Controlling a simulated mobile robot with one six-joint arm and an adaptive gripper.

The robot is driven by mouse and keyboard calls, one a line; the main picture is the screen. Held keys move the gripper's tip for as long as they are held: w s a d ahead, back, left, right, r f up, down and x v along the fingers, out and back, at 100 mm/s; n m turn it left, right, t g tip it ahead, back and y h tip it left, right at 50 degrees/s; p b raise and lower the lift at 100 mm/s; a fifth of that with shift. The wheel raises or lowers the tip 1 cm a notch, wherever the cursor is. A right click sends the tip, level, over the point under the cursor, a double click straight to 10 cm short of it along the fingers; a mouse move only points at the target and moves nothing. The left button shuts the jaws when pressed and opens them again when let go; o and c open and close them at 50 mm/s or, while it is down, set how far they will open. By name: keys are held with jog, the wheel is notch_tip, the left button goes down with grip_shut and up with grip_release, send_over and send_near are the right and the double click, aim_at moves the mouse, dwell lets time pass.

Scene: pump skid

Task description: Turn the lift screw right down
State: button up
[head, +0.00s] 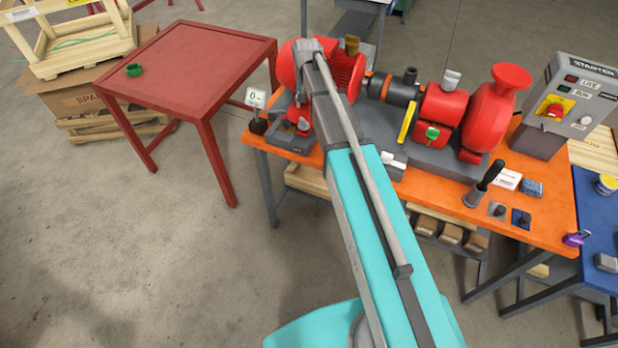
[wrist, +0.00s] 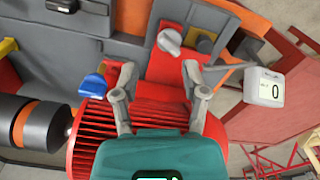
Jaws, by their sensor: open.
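In the wrist view a grey winged knob (wrist: 170,39) stands on a red block (wrist: 166,66); it may be the lift screw, but I cannot be sure. A blue knob (wrist: 92,86) sits left of the block, by the left finger. My gripper (wrist: 160,72) is open, its fingers apart over the red block with nothing held between them. The grey knob lies just beyond the fingertips. The finned red motor (wrist: 100,132) is below and behind the fingers; it also shows in the head view (head: 345,75), where my arm hides the gripper.
A gauge reading 0 (wrist: 264,87) stands right of the fingers, and in the head view (head: 256,98) at the orange bench's (head: 420,192) left end. A coupling, red pump (head: 492,112) and starter box (head: 570,100) stand to the right. A red table (head: 190,65) is at left.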

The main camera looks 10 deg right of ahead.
jog(key=s+f+n+b, duration=0.1)
jog(key=s+f+b, duration=0.2)
jog(key=s, duration=0.9)
jog(key=s+f+n+b, duration=0.2)
jog(key=s+f+b, duration=0.1)
jog(key=s, duration=0.9)
jog(key=shift+s+f+b, duration=0.15)
jog(key=shift+f+b, duration=0.15)
jog(key=shift+f, duration=0.15)
